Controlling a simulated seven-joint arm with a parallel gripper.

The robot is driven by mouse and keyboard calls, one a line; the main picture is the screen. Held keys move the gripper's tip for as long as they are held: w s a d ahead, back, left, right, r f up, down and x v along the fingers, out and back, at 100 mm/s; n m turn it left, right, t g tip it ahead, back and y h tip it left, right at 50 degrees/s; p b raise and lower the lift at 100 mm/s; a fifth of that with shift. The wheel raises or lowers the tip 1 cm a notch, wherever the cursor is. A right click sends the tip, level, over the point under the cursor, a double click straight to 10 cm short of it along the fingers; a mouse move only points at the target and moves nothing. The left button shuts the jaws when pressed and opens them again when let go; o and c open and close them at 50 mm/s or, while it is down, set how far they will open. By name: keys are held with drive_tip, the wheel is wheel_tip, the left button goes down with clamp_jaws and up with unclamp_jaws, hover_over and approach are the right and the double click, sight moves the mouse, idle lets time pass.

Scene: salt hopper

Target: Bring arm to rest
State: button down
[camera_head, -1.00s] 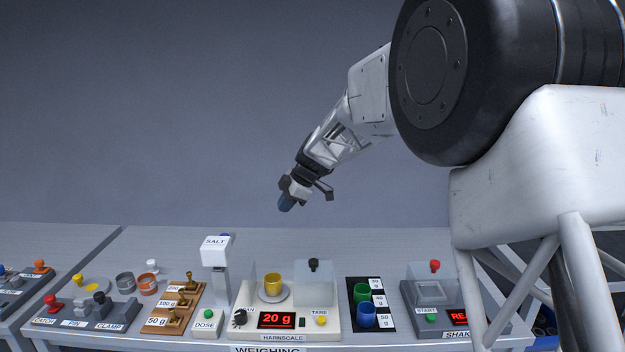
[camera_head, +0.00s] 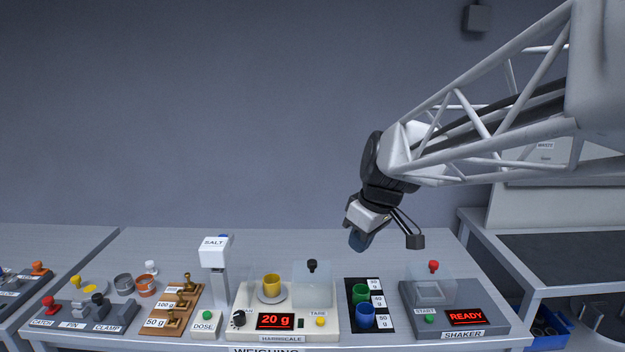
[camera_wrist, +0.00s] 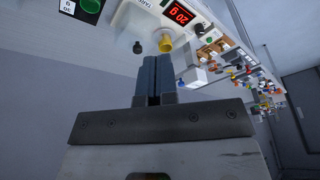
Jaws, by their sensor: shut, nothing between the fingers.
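My gripper (camera_head: 357,240) hangs in the air above the back of the weighing table, above and behind the green and blue cups, touching nothing. In the wrist view its two blue fingers (camera_wrist: 153,75) lie together, shut and empty. My arm reaches in from the right side of the head view, bent down at the wrist.
Below stand the scale (camera_head: 290,334) reading 20 g with a yellow cup (camera_head: 271,284) on its pan, the salt hopper (camera_head: 215,253), a green cup (camera_head: 361,293), a blue cup (camera_head: 365,316) and the shaker (camera_head: 480,300) reading READY. The space above the table's left is free.

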drive_tip(key=s+d+f+m+h, duration=0.1)
drive_tip(key=s+d+f+m, duration=0.1)
drive_tip(key=s, duration=0.6)
drive_tip(key=s+d+f+m+h, duration=0.1)
drive_tip(key=s+d+m, duration=0.3)
drive_tip(key=s, duration=0.4)
drive_tip(key=s+d+f+m+h, duration=0.1)
drive_tip(key=s+d+f+m, duration=0.2)
drive_tip(key=s, duration=0.5)
drive_tip(key=shift+f+m+t, duration=0.3)
drive_tip(key=shift+m, duration=0.1)
